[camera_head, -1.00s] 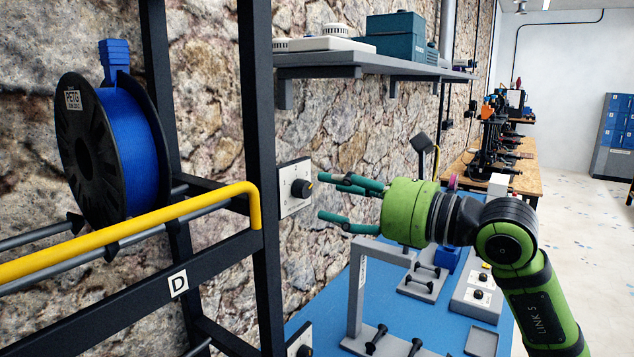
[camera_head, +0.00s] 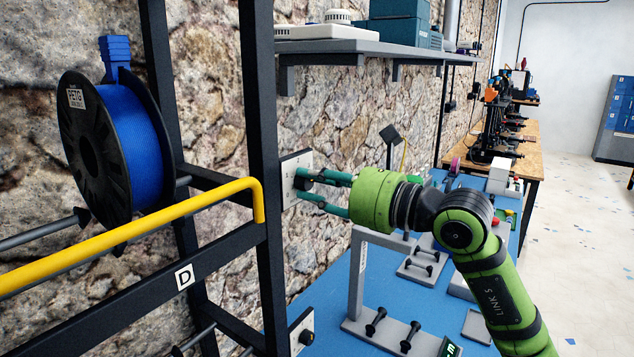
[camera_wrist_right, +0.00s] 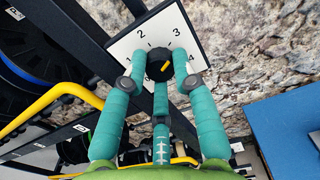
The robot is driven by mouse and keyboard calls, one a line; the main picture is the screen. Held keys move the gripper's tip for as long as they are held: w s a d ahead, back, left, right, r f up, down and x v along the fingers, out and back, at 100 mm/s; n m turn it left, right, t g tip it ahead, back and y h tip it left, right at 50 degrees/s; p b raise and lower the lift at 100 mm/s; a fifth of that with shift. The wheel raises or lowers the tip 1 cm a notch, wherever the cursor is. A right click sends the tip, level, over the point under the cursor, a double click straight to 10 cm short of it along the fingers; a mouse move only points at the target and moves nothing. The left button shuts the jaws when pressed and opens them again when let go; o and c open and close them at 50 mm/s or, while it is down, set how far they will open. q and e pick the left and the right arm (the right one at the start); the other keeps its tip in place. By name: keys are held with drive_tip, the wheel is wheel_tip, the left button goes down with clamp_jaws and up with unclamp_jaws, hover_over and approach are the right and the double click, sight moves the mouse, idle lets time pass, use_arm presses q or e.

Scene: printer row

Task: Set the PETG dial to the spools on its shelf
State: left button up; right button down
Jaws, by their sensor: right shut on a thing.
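The PETG dial is a dark knob (camera_wrist_right: 157,58) with a yellow pointer, on a white numbered plate (camera_wrist_right: 130,43) fixed beside the rack post. In the wrist view the pointer slants toward the upper right; the exact number is unclear. My right gripper (camera_head: 304,185) has its teal fingers closed around the knob; in the wrist view the fingers (camera_wrist_right: 160,72) touch it from the sides and below. A blue spool with black flanges and a PETG label (camera_head: 95,140) sits on the rack, left in the head view. Only this spool shows clearly there. My left gripper is out of view.
A yellow rail (camera_head: 150,228) and black rack posts (camera_head: 262,150) stand left of the dial. Another knob (camera_head: 304,335) is lower down. A grey shelf (camera_head: 350,50) runs above, and a blue bench (camera_head: 385,275) holds small fixtures.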

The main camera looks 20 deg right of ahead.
drive_tip(key=shift+r+m, duration=0.3)
drive_tip(key=shift+m, duration=0.1)
drive_tip(key=m, duration=1.1)
drive_tip(key=shift+d+r+p, duration=0.1)
drive_tip(key=shift+d+p, duration=0.1)
drive_tip(key=shift+p, duration=0.1)
idle(0.4)
drive_tip(key=c, duration=1)
unclamp_jaws()
drive_tip(key=shift+w, duration=0.1)
drive_tip(key=shift+f, duration=0.2)
drive_tip(key=shift+f, duration=0.1)
